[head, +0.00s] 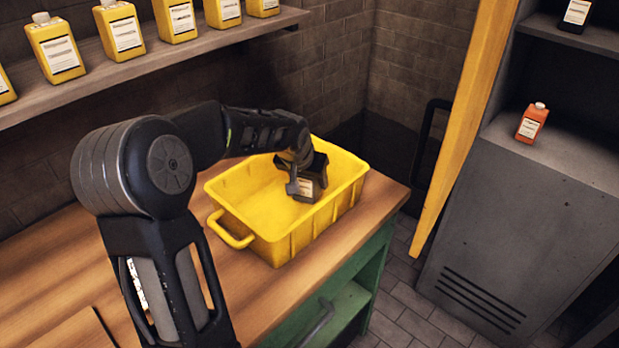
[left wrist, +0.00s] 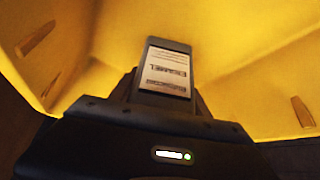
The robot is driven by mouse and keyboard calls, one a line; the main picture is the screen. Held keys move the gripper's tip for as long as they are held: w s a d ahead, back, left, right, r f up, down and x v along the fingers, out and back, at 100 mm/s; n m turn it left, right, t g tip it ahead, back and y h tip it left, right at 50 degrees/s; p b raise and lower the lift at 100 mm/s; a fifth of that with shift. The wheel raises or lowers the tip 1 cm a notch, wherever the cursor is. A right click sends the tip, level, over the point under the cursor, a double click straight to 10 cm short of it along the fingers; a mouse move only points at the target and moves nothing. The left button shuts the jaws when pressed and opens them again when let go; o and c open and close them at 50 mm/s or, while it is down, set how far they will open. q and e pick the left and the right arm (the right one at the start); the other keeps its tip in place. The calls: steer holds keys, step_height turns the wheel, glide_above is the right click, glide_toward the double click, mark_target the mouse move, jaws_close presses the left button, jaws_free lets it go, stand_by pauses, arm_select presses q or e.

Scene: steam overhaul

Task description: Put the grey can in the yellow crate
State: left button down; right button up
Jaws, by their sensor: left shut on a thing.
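The yellow crate (head: 319,228) stands on the wooden bench top, with its handle at the near left. My left gripper (head: 303,189) reaches down inside the crate and is shut on the grey can (head: 306,186). The can is dark grey with a pale printed label. In the left wrist view the can (left wrist: 165,72) sits between the fingers, with the crate's yellow walls (left wrist: 240,45) around it. I cannot tell whether the can touches the crate floor. My right gripper is not in view.
Yellow bottles (head: 122,30) stand on a wall shelf (head: 150,62) above the bench (head: 60,260). A grey cabinet (head: 520,240) with an orange bottle (head: 532,123) is at the right, beside an open yellow door (head: 468,120).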

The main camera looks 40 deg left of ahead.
arm_select(q)
steer(key=shift+f, duration=0.15)
steer(key=c, duration=0.5)
jaws_free()
steer(key=shift+r, duration=0.2)
steer(key=shift+r, duration=0.15)
steer(key=v, duration=1.1)
steer(key=shift+s+d+r, duration=0.1)
steer(key=shift+s+r, duration=0.1)
steer(key=shift+r, duration=0.1)
